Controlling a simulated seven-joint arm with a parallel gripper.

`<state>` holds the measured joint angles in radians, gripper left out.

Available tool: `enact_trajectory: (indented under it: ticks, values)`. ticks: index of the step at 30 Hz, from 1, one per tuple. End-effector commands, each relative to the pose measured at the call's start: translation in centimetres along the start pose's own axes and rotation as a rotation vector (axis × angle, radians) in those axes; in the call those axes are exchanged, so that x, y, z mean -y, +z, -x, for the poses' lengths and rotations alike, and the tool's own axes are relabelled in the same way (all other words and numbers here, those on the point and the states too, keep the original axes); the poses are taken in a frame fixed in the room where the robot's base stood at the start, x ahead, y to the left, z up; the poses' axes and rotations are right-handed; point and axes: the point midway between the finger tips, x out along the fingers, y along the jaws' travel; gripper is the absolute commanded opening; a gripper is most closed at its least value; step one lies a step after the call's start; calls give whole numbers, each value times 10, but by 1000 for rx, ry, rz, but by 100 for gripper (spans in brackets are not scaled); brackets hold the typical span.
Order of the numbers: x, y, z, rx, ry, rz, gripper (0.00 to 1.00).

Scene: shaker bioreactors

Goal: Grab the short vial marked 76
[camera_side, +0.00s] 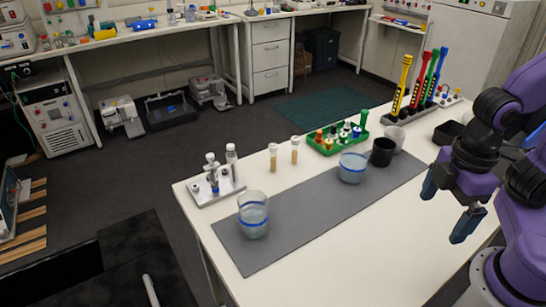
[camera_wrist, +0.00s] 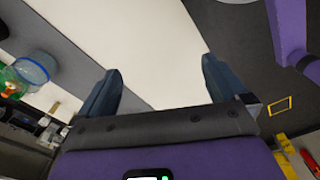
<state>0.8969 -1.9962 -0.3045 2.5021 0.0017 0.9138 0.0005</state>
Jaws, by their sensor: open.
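Two capped vials with tan contents stand upright on the white table in the side view, a left vial (camera_side: 272,158) and a right vial (camera_side: 294,151). A white rack (camera_side: 222,192) left of them holds several more vials, including a tall one (camera_side: 231,160). The number 76 is not legible on any vial, so I cannot tell which one it marks. My gripper (camera_side: 443,215) is open and empty above the table's right side, well apart from the vials. In the wrist view its fingers (camera_wrist: 160,66) are spread over bare white tabletop.
A grey mat (camera_side: 310,206) carries a front beaker (camera_side: 253,222) and a rear beaker (camera_side: 352,169). A black cup (camera_side: 382,152), a green tray (camera_side: 325,148) of small bottles and a rack of coloured tools (camera_side: 412,112) stand farther back. The table front is clear.

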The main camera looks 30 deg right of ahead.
Motion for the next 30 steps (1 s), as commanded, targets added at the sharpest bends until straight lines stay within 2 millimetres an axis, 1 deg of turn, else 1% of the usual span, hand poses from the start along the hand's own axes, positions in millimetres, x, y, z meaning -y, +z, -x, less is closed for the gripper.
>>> enact_trajectory:
  ticks: [3,4,5,6,7,8,16,19,20,23,26,30]
  values:
    - [0,0,0,0,0,0,100]
    - [0,0,0,0,0,0,97]
    - [0,0,0,0,0,0,87]
    - [0,0,0,0,0,0,74]
    - [0,0,0,0,0,0,64]
    - [0,0,0,0,0,0,59]
    - [0,0,0,1,1,1,59]
    - [-8,-7,0,12,22,20,59]
    - [-12,-11,0,18,36,34,59]
    - [-36,-32,-1,56,105,101,59]
    - [-70,-60,-3,118,199,201,59]
    - [-121,-101,-7,224,327,351,59]
